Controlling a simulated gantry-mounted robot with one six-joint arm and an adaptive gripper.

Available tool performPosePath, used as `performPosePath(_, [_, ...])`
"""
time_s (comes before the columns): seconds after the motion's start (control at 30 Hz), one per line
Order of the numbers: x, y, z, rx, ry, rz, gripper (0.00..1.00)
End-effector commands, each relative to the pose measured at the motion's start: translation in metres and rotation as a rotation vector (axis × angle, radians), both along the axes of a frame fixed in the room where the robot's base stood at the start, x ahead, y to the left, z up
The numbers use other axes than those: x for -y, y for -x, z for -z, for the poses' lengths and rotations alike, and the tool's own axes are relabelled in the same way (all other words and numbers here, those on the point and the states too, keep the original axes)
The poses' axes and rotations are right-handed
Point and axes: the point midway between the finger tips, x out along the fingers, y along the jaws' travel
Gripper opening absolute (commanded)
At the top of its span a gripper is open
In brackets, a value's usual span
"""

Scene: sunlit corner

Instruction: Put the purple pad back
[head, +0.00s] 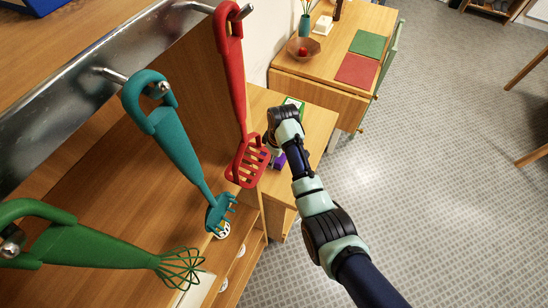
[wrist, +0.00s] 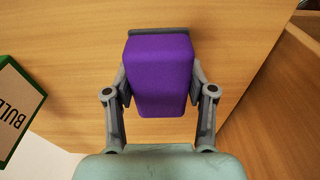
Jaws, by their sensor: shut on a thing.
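The purple pad (wrist: 160,72) is a block with a dark grey strip along its far edge. It sits between the two fingers of my gripper (wrist: 161,84) in the wrist view, with a finger against each side. In the head view, my gripper (head: 283,128) is over the wooden surface beyond the hanging utensils. Only a small bit of the purple pad (head: 279,160) shows below it there, partly hidden by the gripper and the red utensil. I cannot tell whether the pad touches the wood.
A green-edged box with lettering (wrist: 18,105) stands left of the pad. Red (head: 236,100), teal (head: 172,135) and green (head: 85,240) utensils hang from a metal rail (head: 80,90) close by. A desk (head: 325,72) behind holds a bowl and red and green mats.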

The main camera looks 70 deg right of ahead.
Motion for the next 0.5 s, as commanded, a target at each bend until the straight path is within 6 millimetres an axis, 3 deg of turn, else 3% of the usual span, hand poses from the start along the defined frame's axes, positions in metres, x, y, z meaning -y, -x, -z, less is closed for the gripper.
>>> performPosePath(0.33, [0.0003,-0.0003,0.0042,0.001,0.001,0.000,0.23])
performPosePath(0.37, [0.0003,-0.0002,0.0045,0.001,0.001,0.000,0.57])
performPosePath(0.5, [0.0003,-0.0002,0.0038,0.001,0.001,0.000,0.80])
